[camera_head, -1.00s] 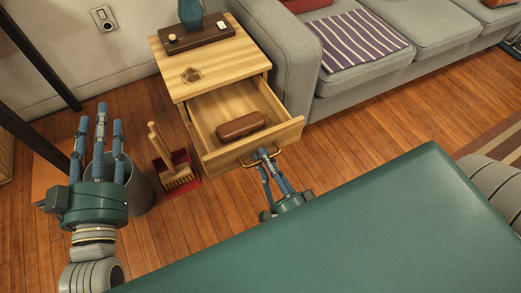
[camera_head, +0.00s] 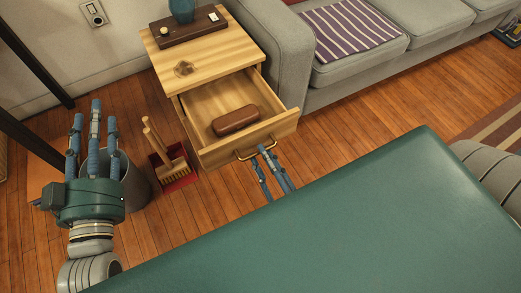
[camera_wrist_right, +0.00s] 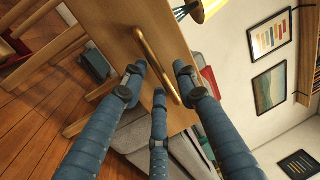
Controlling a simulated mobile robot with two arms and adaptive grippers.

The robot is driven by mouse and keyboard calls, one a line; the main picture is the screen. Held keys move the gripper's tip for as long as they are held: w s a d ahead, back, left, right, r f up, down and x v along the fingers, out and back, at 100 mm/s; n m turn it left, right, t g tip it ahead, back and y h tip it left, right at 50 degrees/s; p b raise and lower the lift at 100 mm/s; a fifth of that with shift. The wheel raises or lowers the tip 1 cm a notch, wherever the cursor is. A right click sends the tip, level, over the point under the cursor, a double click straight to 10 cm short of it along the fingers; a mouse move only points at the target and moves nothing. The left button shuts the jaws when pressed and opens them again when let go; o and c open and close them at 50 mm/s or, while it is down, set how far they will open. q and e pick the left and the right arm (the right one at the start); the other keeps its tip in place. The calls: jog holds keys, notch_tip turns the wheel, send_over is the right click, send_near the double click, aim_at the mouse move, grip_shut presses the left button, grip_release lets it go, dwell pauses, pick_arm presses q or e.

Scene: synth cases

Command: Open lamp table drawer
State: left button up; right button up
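The lamp table (camera_head: 215,55) is light wood and stands beside the sofa. Its drawer (camera_head: 205,100) is pulled well out, with a brown case (camera_head: 236,120) inside. The drawer's brass handle (camera_head: 252,152) also shows in the right wrist view (camera_wrist_right: 151,55). My right gripper (camera_head: 268,150) is at the handle, its fingers spread. In the right wrist view the fingertips (camera_wrist_right: 158,80) lie on both sides of the handle, apart from each other; contact is unclear. My left gripper (camera_head: 94,118) is open and empty, fingers up, at the left.
A dark tray (camera_head: 190,33) with a blue lamp base (camera_head: 182,10) is on the table top. A grey bin (camera_head: 135,185) and a red dustpan with brush (camera_head: 178,178) stand left of the drawer. The grey sofa (camera_head: 285,60) is close on the right.

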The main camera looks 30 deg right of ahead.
jog(key=s+f, duration=0.2)
jog(key=s, duration=0.8)
jog(key=shift+d, duration=0.2)
